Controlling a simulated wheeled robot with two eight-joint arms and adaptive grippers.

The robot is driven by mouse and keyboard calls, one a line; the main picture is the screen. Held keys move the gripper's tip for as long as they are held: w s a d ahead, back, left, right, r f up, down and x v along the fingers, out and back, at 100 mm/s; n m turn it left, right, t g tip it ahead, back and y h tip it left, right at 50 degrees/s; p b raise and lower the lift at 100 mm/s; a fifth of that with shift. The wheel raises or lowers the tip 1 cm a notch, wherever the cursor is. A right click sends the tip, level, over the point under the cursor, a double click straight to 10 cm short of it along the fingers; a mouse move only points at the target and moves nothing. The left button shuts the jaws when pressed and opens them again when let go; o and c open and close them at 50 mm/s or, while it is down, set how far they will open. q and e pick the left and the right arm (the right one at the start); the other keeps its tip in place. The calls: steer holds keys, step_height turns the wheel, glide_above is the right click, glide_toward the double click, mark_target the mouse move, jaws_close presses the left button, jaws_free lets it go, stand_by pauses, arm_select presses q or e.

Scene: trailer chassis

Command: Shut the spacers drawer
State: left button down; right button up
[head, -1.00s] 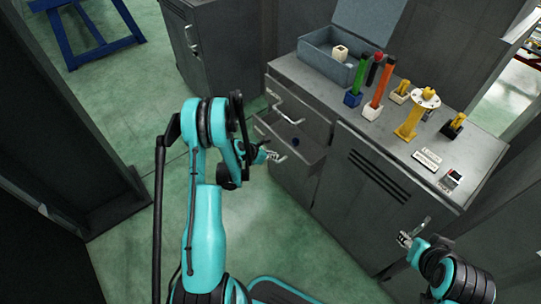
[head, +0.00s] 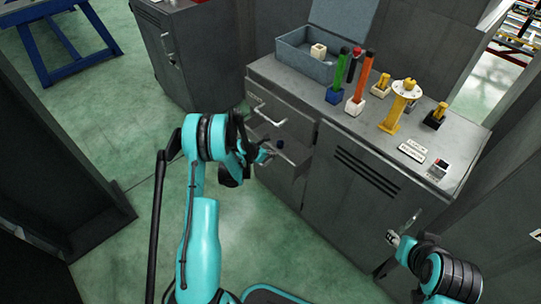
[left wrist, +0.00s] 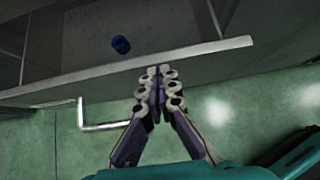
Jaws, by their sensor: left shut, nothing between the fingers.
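An open grey drawer (head: 292,152) juts from the left end of the grey cabinet, with a small dark blue piece (head: 279,144) inside. In the left wrist view the drawer's front rim (left wrist: 200,50) crosses the picture, the blue piece (left wrist: 121,44) lies behind it, and a bar handle (left wrist: 95,126) sticks out to the left of my fingers. My left gripper (head: 268,153) is shut and empty at the drawer front; its fingertips (left wrist: 157,76) are just below the rim. I cannot tell whether they touch. My right gripper (head: 392,238) is near the cabinet's right door, away from the drawer.
The cabinet top (head: 320,105) carries an open blue-grey box (head: 305,55), coloured upright pieces in small blocks, and a yellow stand (head: 398,108). A closed drawer front (head: 270,105) sits above the open drawer. Green floor (head: 110,150) is free to the left.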

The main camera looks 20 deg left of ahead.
arm_select(q)
steer(key=w+d, duration=0.3)
steer(key=w, duration=0.5)
steer(key=shift+w+d, duration=0.25)
steer(key=shift+d, duration=0.05)
steer(key=shift+r, duration=0.15)
